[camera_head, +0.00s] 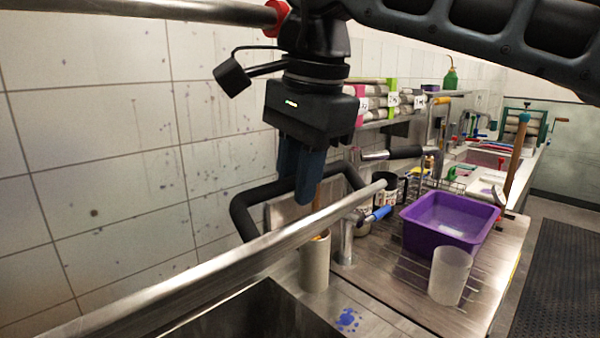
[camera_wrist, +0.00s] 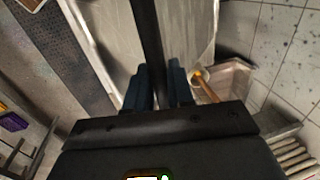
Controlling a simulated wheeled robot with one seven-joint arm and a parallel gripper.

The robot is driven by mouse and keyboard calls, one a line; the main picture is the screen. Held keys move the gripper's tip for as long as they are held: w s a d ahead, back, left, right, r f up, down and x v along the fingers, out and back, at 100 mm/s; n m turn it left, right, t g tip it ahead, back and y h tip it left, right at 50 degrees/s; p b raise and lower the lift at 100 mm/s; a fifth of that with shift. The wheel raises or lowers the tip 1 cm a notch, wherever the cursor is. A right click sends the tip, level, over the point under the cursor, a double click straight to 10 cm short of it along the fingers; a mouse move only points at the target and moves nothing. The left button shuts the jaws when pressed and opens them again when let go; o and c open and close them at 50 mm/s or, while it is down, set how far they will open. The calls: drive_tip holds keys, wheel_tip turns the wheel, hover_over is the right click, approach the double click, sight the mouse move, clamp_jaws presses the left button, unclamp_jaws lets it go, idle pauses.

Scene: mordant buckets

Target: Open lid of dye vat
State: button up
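The black loop handle (camera_head: 242,213) stands out in front of the tiled wall. My gripper (camera_head: 297,190) points down at it, with its two blue fingers reaching past the handle's bar. In the wrist view the black bar (camera_wrist: 150,45) runs between the fingertips (camera_wrist: 160,85) over a steel sheet (camera_wrist: 195,35). The bar nearly fills the gap, but I cannot tell whether the fingers press on it. An open steel basin (camera_head: 255,318), which looks like the dye vat, shows dark at the bottom. I cannot make out how the lid lies.
A steel rail (camera_head: 225,262) crosses diagonally in front of the handle. A pale cylinder (camera_head: 315,262) with a wooden stick stands beside the basin. A purple tub (camera_head: 447,222) and a translucent beaker (camera_head: 449,276) stand on the steel counter at right. The floor is clear at far right.

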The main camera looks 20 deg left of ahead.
drive_tip(key=o, duration=0.4)
drive_tip(key=shift+a+f, duration=0.1)
drive_tip(key=shift+r, duration=0.4)
drive_tip(key=r, duration=0.2)
drive_tip(key=d+r+b, duration=0.1)
drive_tip(key=shift+r, duration=0.35)
drive_tip(key=d+r+b, duration=0.1)
drive_tip(key=d+r, duration=0.1)
drive_tip(key=d, duration=0.1)
drive_tip(key=d+r, duration=0.2)
drive_tip(key=d, duration=0.2)
drive_tip(key=s+d+r+b, duration=0.1)
drive_tip(key=d+r, duration=0.1)
drive_tip(key=d, duration=0.1)
drive_tip(key=shift+d+r+b, duration=0.3)
drive_tip(key=shift+d, duration=0.05)
drive_tip(key=shift+c, duration=0.5)
